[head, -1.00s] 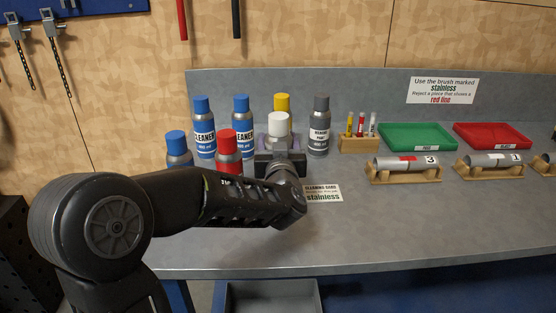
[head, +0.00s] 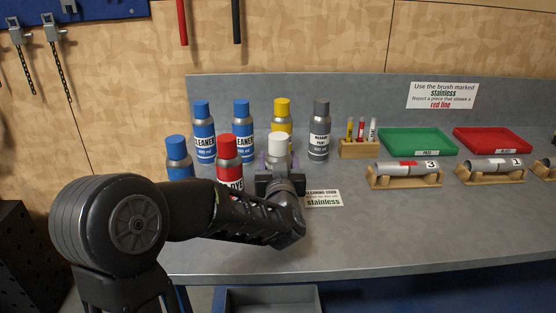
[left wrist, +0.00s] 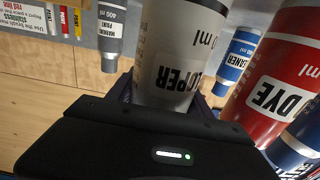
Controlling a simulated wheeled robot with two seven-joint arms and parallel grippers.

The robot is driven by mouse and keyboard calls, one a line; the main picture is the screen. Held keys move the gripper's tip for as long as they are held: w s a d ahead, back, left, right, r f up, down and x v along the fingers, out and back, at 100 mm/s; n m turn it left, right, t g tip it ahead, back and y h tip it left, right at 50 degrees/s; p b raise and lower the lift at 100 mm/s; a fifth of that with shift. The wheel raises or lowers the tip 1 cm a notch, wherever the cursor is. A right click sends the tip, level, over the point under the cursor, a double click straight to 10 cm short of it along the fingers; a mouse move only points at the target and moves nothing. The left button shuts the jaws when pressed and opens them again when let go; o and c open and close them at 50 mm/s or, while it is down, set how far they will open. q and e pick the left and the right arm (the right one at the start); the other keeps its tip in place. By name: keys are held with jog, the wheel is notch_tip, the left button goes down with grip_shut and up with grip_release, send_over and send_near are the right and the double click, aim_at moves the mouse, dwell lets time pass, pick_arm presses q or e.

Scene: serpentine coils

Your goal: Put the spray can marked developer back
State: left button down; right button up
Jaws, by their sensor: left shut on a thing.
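The spray can marked developer (head: 277,149) has a white cap and a light grey body; in the left wrist view (left wrist: 185,45) the end of its label, "LOPER", shows. My left gripper (head: 279,178) is shut around its body, with a finger on each side in the left wrist view (left wrist: 166,95). The can is upright among the other cans, just right of the red dye can (head: 229,160) and in front of the yellow-capped can (head: 282,108). Its base is hidden behind my gripper, so I cannot tell whether it touches the bench. My right gripper is not in view.
Blue cleaner cans (head: 203,135) stand at the left, and a grey can (head: 319,135) stands to the right. A card (head: 323,198) lies by my gripper. A brush block (head: 359,148), green tray (head: 418,142) and red tray (head: 492,140) are further right. The front bench is clear.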

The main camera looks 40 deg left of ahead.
pick_arm(q)
jog(key=shift+c, duration=2.1)
grip_release()
jog(key=shift+r, duration=0.1)
jog(key=v, duration=1.2)
jog(key=shift+b, duration=0.45)
